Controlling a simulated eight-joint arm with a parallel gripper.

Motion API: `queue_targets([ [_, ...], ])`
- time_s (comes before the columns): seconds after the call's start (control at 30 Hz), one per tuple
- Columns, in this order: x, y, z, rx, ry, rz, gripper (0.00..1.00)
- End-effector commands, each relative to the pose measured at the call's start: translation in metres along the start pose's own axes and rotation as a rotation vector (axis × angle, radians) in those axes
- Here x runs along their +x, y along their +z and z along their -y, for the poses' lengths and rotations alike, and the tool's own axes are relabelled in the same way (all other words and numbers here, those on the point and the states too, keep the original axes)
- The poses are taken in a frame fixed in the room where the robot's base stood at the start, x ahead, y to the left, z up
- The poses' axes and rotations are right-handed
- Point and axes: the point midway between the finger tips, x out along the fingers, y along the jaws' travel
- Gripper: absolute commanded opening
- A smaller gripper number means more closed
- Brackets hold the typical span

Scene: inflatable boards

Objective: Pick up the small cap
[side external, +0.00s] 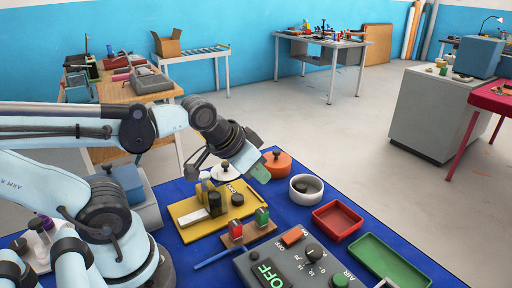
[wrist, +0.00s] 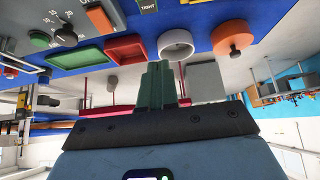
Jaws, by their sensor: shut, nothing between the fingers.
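My gripper (side external: 258,173) is in the air above the blue table, near the orange round piece. In the wrist view its green fingers (wrist: 163,83) are together with nothing between them. I cannot tell for sure which piece is the small cap. A short dark cylinder (side external: 237,199) on the yellow board (side external: 186,208) looks like a cap. A dark round piece (side external: 307,186) also shows inside the white round dish (side external: 296,197). My gripper is apart from both. The dish also shows in the wrist view (wrist: 176,36), upside down.
The orange round piece (side external: 278,165) with a black knob and a white knobbed disc (side external: 225,172) stand at the back. A red tray (side external: 337,220), a green tray (side external: 388,262) and a grey control box (side external: 300,262) fill the right and front. Blocks stand on a brown strip (side external: 247,236).

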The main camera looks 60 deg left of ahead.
Motion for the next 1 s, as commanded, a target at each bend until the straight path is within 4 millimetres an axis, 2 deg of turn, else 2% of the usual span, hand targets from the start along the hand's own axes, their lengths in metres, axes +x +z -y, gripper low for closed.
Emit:
queue_targets([
  [0.17,0.0000,0.0000,0.0000,0.000,0.000,0.000,0.02],
  [0.5,0.0000,0.0000,0.0000,0.000,0.000,0.000,0.54],
  [0.6,0.0000,0.0000,0.0000,0.000,0.000,0.000,0.65],
  [0.87,0.0000,-0.0003,0.0004,0.000,-0.001,0.003,0.65],
  [1.0,0.0001,-0.0042,0.0062,0.003,-0.014,0.058,0.65],
])
